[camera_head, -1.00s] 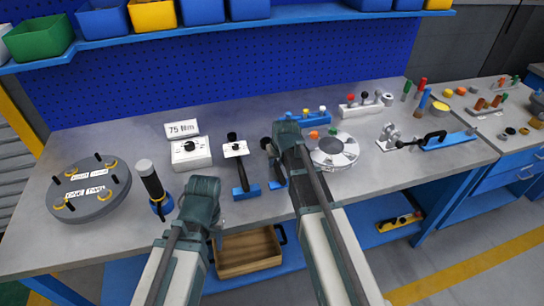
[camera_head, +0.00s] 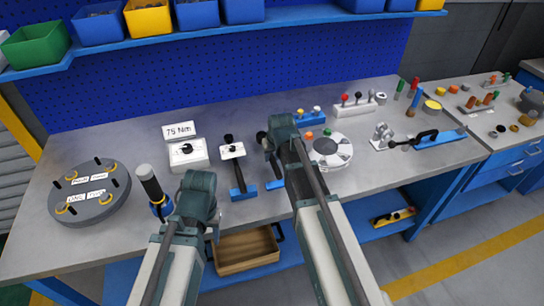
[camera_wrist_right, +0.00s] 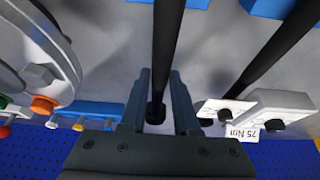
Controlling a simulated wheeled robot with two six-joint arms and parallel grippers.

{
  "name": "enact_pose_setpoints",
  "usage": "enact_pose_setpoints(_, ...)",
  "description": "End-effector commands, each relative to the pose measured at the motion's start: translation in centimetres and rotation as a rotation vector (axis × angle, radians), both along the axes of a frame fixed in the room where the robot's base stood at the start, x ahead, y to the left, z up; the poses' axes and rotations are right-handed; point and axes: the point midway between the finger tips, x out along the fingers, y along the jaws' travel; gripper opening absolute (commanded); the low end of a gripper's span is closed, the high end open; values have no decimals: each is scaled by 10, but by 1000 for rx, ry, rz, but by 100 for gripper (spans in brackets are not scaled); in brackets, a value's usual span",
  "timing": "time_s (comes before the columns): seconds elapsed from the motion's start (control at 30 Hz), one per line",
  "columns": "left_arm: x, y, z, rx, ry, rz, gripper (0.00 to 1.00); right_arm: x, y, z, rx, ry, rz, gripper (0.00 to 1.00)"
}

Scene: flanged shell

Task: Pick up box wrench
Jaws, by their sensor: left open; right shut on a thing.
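A black-shafted tool with a blue end piece, apparently the box wrench (camera_head: 275,183), is at the middle of the bench near its front edge. My right gripper (camera_head: 264,143) is over its far end, partly hidden by my arm. In the right wrist view, the right gripper (camera_wrist_right: 158,105) is shut on the black shaft (camera_wrist_right: 167,50), which runs between its fingers. I cannot tell whether the tool is clear of the bench. My left gripper (camera_head: 216,232) is mostly hidden behind its arm in front of the bench edge; nothing shows in it.
A similar tool with a white box (camera_head: 232,151) stands close left. A 75 Nm unit (camera_head: 187,154), a black-handled tool (camera_head: 152,185) and a flanged disc (camera_head: 88,192) are farther left. A grey round part (camera_head: 328,150) is close right. A wooden tray (camera_head: 246,250) sits below.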

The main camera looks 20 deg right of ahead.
Motion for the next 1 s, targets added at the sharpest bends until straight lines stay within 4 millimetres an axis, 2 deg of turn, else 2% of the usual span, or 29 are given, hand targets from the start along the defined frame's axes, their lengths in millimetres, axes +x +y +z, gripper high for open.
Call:
enact_pose_setpoints(0.03, 0, 0, 16, 0, 0, 0, 50, 0, 0, 16, 0, -1, 0, 0)
enact_pose_setpoints(0.3, 0, 0, 56, 0, 0, 0, 50, 0, 0, 56, 0, -1, 0, 0)
enact_pose_setpoints(0.47, 0, 0, 65, 0, 0, 0, 50, 0, 0, 65, 0, -1, 0, 0)
enact_pose_setpoints(0.77, 0, 0, 64, 0, 0, 0, 50, 0, 0, 64, 0, -1, 0, 0)
enact_pose_setpoints(0.8, 0, 0, 64, 0, 0, 0, 50, 0, 0, 64, 0, -1, 0, 22)
enact_pose_setpoints(0.93, 0, 0, 64, 0, 0, 0, 50, 0, 0, 64, 0, -1, 0, 0)
enact_pose_setpoints(1.0, 0, 0, 64, 0, 0, 0, 50, 0, 0, 64, 0, -1, 0, 0)
